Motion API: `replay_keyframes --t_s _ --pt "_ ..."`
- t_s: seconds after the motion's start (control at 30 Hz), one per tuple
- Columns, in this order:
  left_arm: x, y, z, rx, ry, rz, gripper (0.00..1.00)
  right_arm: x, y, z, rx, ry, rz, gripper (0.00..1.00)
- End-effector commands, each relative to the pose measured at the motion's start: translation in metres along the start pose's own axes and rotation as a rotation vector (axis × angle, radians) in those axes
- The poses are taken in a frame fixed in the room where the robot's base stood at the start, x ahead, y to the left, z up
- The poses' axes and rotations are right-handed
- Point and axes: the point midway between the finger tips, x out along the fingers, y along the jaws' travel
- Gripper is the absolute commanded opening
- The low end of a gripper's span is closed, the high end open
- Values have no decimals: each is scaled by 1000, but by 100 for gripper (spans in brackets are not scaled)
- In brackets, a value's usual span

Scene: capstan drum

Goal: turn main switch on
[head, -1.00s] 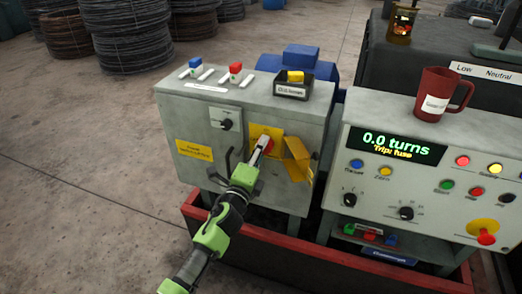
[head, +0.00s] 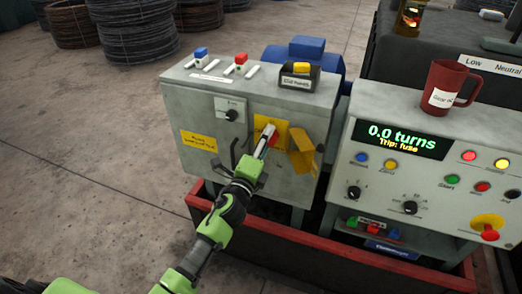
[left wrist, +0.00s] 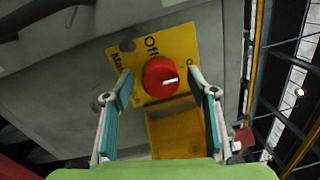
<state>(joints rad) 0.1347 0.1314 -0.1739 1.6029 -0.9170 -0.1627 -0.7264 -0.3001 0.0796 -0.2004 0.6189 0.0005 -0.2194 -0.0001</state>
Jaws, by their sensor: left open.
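The main switch is a red round knob (left wrist: 158,72) with a white mark on a yellow plate (left wrist: 185,50), lettered "Off" in the left wrist view. In the head view the plate (head: 262,124) is on the front of a grey cabinet (head: 200,110), and the red knob (head: 274,140) is partly hidden by my gripper. My left gripper (left wrist: 160,78) is open, one finger on each side of the knob; I cannot tell whether they touch it. A yellow cover (head: 302,152) hangs open beside the plate. My right gripper is out of view.
A black rotary switch (head: 232,115) sits left on the same cabinet. To the right is a control panel with a display (head: 402,138) reading "0.0 turns, Trip: fuse" and a red mug (head: 445,88). A red-rimmed tray (head: 300,238) runs below.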

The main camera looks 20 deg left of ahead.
Motion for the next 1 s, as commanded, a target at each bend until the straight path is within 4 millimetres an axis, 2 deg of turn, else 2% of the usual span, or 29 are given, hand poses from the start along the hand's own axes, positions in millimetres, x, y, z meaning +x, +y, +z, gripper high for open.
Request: replay_keyframes --t_s 0.17,0.4,0.6,0.8,1.0 --pt "-24 2 0 0 1 3 53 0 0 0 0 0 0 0" --pt "-72 2 0 -1 1 4 53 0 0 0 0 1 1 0" --pt "-102 2 0 -1 0 4 53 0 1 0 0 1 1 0" --pt "-115 1 0 0 0 3 53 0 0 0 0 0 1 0" --pt "-117 1 0 1 0 2 53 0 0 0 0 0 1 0"
